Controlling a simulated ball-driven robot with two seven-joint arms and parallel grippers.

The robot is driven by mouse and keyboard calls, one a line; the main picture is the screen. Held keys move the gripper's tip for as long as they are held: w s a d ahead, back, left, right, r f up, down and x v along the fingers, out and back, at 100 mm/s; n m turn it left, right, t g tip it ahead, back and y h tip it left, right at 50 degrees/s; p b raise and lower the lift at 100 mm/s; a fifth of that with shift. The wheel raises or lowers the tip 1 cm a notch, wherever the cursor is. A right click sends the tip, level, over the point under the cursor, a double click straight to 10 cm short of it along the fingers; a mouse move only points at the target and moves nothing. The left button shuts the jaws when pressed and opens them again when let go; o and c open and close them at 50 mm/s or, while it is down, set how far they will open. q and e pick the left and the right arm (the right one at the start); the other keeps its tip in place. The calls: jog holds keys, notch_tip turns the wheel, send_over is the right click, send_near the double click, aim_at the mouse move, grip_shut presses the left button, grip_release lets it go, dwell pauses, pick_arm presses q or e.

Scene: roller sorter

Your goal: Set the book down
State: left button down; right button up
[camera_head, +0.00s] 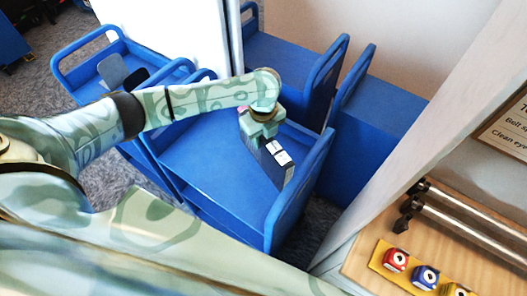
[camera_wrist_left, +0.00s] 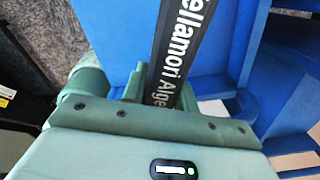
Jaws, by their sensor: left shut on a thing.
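The book (camera_head: 274,165) is dark with a white label on its spine. My left gripper (camera_head: 262,132) is shut on it. It hangs upright and slightly tilted at the right end of the near blue cart (camera_head: 205,155), beside the raised end panel. I cannot tell whether its lower edge touches the cart's top. In the left wrist view the book's black spine with white lettering (camera_wrist_left: 176,52) points away between the fingers of my left gripper (camera_wrist_left: 160,92), with blue cart surfaces around it. My right gripper is not in view.
More blue carts (camera_head: 285,55) stand behind and to the right. Another cart at the back left holds a grey object and a black one (camera_head: 112,72). A wooden surface with metal rails and coloured punches (camera_head: 397,259) is at the lower right. The near cart's top looks largely clear.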

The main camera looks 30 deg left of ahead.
pick_arm(q)
notch_tip(320, 180, down, 6)
jog(key=shift+f+b, duration=0.1)
jog(key=shift+b, duration=0.95)
jog(key=c, duration=1.1)
grip_release()
notch_tip(320, 180, up, 12)
jog(key=p, duration=0.4)
jog(key=shift+f, duration=0.2)
jog(key=shift+r+p, duration=0.3)
jog(key=shift+r, duration=0.05)
